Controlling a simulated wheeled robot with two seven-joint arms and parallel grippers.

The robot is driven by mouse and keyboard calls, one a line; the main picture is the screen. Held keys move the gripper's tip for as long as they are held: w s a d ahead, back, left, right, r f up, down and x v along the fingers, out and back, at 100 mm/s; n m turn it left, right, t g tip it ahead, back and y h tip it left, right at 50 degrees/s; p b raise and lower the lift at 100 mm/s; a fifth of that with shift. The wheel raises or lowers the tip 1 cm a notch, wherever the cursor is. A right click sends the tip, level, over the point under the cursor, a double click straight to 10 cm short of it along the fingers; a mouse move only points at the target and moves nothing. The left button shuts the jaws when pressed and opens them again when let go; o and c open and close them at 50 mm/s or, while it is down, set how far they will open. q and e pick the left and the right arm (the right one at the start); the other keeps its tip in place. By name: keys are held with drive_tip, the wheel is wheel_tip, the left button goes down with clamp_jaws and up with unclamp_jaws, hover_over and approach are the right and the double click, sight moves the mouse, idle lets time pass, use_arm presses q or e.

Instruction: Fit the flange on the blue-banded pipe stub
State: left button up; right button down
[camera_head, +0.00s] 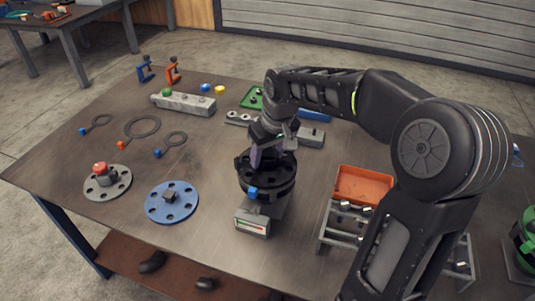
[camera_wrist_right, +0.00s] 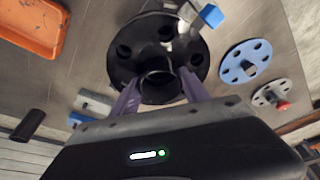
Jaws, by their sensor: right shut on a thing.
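My right gripper (camera_head: 262,152) is shut on the raised hub of a black flange (camera_head: 246,164), a dark disc with round holes. In the right wrist view, my gripper's two purple fingers (camera_wrist_right: 159,92) are on either side of the hub, and the flange (camera_wrist_right: 124,68) lies beyond them. In the head view the flange sits over another dark round part of a stand; I cannot tell whether they touch. A blue block (camera_head: 252,192) shows at the stand's near side, and also in the wrist view (camera_wrist_right: 210,15). The pipe stub and its band are hidden. My left gripper is not in view.
A blue disc (camera_head: 155,208) and a grey disc with a red knob (camera_head: 96,187) lie to the left. A gauge box (camera_head: 246,222) is at the stand's front. An orange tray (camera_head: 362,187) stands right. Ring gaskets (camera_head: 155,127) lie farther left. Bare tabletop (camera_head: 200,150) separates these parts.

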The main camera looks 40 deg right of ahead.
sight(272, 160)
idle(0.3)
drive_tip(key=shift+c, duration=2.3)
unclamp_jaws()
drive_tip(key=shift+r, duration=0.1)
drive_tip(key=v, duration=0.7)
drive_tip(key=shift+s+r+b, duration=0.15)
drive_tip(key=shift+r+b, duration=0.2)
drive_tip(key=shift+b, duration=0.05)
